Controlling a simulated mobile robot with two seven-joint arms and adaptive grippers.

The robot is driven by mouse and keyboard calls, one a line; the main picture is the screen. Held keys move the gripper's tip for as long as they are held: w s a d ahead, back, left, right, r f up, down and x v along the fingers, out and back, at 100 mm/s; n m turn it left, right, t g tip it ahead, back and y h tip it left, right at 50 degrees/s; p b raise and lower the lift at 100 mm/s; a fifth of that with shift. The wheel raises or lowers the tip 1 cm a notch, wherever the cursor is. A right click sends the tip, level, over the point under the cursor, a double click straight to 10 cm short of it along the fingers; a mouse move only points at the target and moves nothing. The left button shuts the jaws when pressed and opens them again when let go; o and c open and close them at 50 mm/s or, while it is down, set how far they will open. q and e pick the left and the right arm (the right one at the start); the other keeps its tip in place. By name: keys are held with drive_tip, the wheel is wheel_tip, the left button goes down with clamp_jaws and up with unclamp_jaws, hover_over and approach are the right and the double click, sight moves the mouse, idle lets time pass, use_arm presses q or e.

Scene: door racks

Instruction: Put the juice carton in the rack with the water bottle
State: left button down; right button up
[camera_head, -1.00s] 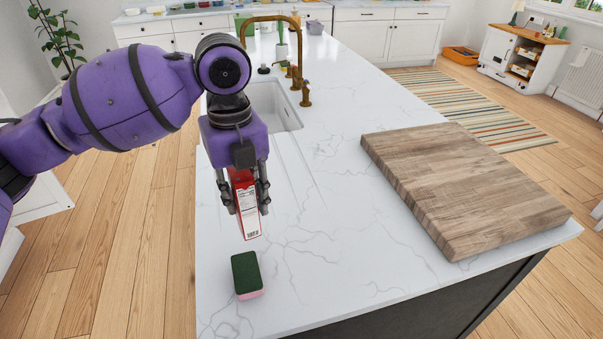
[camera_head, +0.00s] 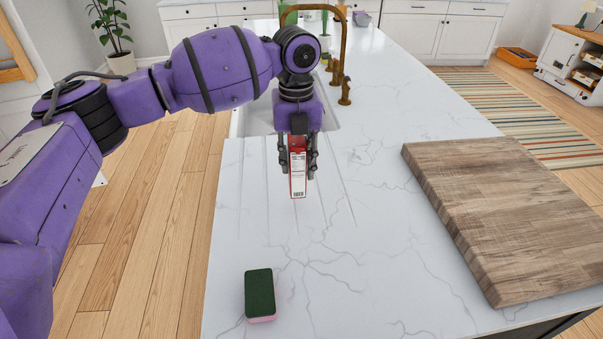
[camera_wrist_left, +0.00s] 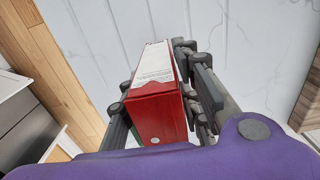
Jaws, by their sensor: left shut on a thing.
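The juice carton (camera_head: 298,178) is a red and white box with a barcode on its lower face. My left gripper (camera_head: 298,170) is shut on it and holds it upright over the white marble counter, in front of the sink. In the left wrist view the carton (camera_wrist_left: 157,105) sits between the fingers of the left gripper (camera_wrist_left: 160,100), its red end toward the camera. No rack with a water bottle can be made out in these views. My right gripper is not in view.
A green and pink sponge (camera_head: 260,294) lies on the counter (camera_head: 350,270) near its front left. A thick wooden board (camera_head: 510,210) covers the right side. The counter between sponge and board is clear.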

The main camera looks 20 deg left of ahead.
sight(300, 174)
use_arm(q)
drive_tip(key=shift+w+f, duration=1.1)
drive_tip(key=shift+f, duration=0.1)
drive_tip(key=shift+w+f, duration=0.15)
drive_tip(key=shift+f, duration=1.65)
drive_tip(key=c, duration=1.3)
unclamp_jaws()
drive_tip(key=shift+f, duration=0.1)
wheel_tip(300, 174, up, 12)
drive_tip(key=shift+r, duration=0.2)
